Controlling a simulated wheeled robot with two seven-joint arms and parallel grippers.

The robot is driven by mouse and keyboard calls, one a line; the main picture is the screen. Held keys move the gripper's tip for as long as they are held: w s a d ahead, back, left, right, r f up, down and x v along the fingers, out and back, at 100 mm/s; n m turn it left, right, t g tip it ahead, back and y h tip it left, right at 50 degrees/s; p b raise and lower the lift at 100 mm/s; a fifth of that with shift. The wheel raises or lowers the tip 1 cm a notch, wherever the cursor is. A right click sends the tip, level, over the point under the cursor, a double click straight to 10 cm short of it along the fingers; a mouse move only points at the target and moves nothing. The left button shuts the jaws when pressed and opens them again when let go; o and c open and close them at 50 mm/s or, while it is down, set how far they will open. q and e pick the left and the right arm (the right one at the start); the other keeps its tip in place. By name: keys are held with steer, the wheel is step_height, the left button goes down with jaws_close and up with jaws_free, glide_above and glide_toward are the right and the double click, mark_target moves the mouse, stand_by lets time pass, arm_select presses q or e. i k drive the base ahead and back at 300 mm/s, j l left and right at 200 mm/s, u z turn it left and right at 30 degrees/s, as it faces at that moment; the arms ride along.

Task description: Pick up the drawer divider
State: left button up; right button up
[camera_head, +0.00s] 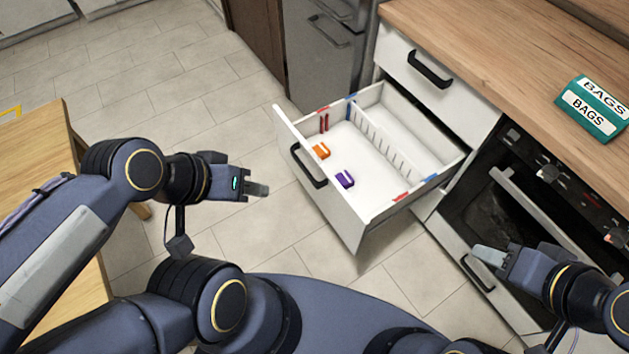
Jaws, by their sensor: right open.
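The drawer divider (390,144) is a white slotted strip standing upright inside the open white drawer (366,225). It runs lengthwise across the drawer and splits it into two compartments. My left gripper (258,190) is in the air left of the drawer, apart from the divider; its fingers overlap from this side, so its opening cannot be told. My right gripper (488,257) is open in front of the oven, right of and nearer than the drawer, and touches nothing in the drawer.
An orange clip (321,151), a purple clip (345,180) and red pieces (324,123) lie in the drawer's front compartment. The back compartment looks empty. A wooden worktop (500,50) with a teal BAGS box (590,112) and an oven (515,205) stand right. A wooden table (35,150) is left.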

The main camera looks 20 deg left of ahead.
mark_target(383, 142)
steer(key=i+l, duration=0.4)
steer(key=l, duration=0.15)
steer(key=u, duration=0.4)
steer(key=i+l+u, duration=0.1)
steer(key=u, duration=0.25)
steer(key=l+u, duration=0.2)
steer(key=u, duration=0.2)
steer(key=l+u, duration=0.1)
steer(key=u, duration=0.3)
steer(key=i+l, duration=0.05)
